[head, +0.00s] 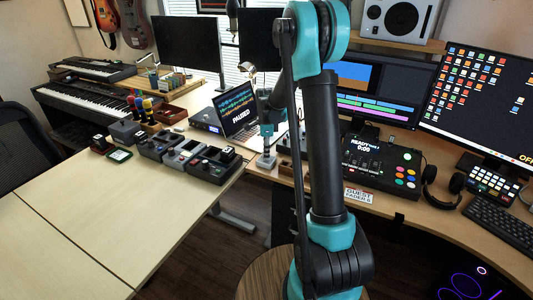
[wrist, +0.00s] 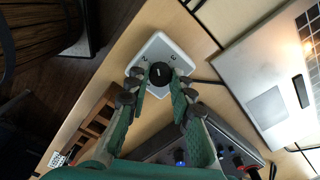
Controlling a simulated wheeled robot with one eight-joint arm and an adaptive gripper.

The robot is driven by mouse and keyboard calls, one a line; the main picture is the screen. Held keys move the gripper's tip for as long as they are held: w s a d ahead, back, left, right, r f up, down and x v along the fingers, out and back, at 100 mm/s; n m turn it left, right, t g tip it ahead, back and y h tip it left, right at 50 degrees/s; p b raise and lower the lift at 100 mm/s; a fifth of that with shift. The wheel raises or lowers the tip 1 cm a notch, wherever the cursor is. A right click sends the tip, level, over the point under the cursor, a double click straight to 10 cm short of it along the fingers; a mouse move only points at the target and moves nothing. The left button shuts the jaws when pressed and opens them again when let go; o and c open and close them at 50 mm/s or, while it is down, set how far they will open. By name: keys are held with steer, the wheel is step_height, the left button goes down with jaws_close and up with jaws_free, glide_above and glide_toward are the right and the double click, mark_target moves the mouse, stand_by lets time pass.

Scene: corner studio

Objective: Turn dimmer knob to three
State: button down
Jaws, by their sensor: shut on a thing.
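The dimmer is a pale grey box with rounded corners (wrist: 152,50). It lies on the wooden desk near its edge. Its round black knob (wrist: 160,74) has a short white pointer line. In the head view the dimmer (head: 265,162) stands below my gripper (head: 267,143), where the knob is hidden.
An open laptop (head: 238,108) stands just behind the dimmer. Several pedals (head: 185,155) line the pale desk to the left. A black control box (head: 380,163), a keyboard (head: 500,230) and monitors stand to the right. Wood floor shows between the desks.

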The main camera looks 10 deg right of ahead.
steer(key=m, duration=0.5)
steer(key=shift+m, duration=2.4)
steer(key=c, duration=1.3)
jaws_free()
step_height(320, 180, up, 12)
